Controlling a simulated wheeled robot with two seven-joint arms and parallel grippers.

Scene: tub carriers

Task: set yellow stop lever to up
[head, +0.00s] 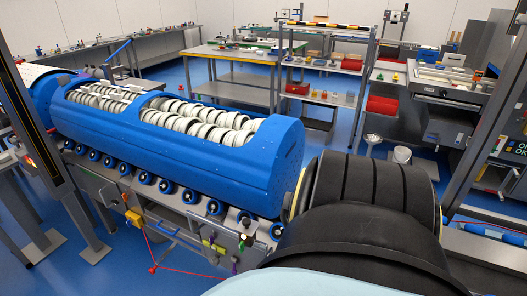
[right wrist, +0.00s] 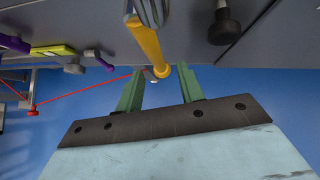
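In the right wrist view the yellow lever (right wrist: 148,42) runs from a metal mount at the top edge down to a rounded end between my right gripper's fingertips. My right gripper (right wrist: 160,78) has two green fingers standing apart, one on each side of the lever's end. I see a gap on both sides, so the fingers do not appear closed on it. I cannot pick out this lever or my right gripper in the head view, where my black arm covers the lower right. My left gripper is not in view.
Near the lever are a black knob (right wrist: 225,25), a yellow-green block (right wrist: 52,50), a purple knob (right wrist: 12,42) and a red cord (right wrist: 85,87). In the head view a long blue drum carrier (head: 200,165) fills the left. Benches and shelves stand behind.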

